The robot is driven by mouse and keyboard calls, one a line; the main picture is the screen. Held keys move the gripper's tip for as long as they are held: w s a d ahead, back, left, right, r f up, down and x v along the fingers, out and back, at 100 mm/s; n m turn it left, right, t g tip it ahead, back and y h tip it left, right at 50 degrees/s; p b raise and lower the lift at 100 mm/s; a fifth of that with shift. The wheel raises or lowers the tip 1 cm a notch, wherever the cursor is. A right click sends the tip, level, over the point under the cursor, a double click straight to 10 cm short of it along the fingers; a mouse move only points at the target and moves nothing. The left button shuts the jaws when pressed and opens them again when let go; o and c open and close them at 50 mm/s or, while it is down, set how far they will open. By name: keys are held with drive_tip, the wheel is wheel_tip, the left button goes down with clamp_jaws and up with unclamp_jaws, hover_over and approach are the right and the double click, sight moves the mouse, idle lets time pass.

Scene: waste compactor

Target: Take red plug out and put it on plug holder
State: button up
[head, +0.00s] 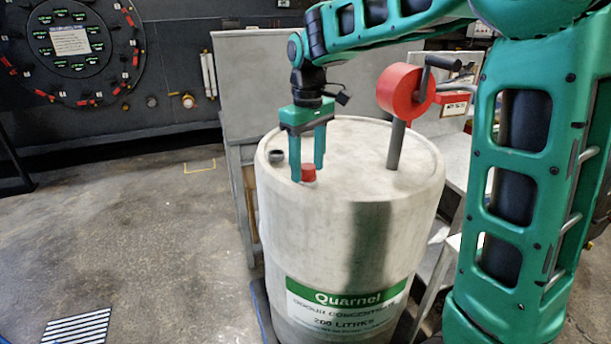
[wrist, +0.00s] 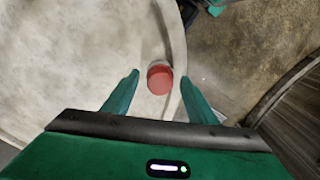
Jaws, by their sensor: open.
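The red plug (head: 308,172) sits upright on the top of the pale drum (head: 345,220), near its front left rim. In the wrist view the red plug (wrist: 160,79) lies ahead of the fingertips, roughly between them. My gripper (head: 308,174) points down over the drum top with its two green fingers apart, near the plug. The fingers also show in the wrist view (wrist: 160,80), open, with nothing held. Whether the fingers touch the plug cannot be told. A small dark round fitting (head: 276,157) is on the drum top to the left. I cannot identify the plug holder.
A red hand pump (head: 402,92) with a grey stem rises from the drum top, right of my gripper. A grey panel (head: 262,80) stands behind the drum. A round dark wall panel (head: 70,45) is at the back left.

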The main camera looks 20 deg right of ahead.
drive_tip(key=m, duration=0.5)
drive_tip(key=c, duration=1.2)
drive_tip(key=shift+o, duration=0.2)
drive_tip(key=n, duration=0.5)
drive_tip(key=n, duration=0.5)
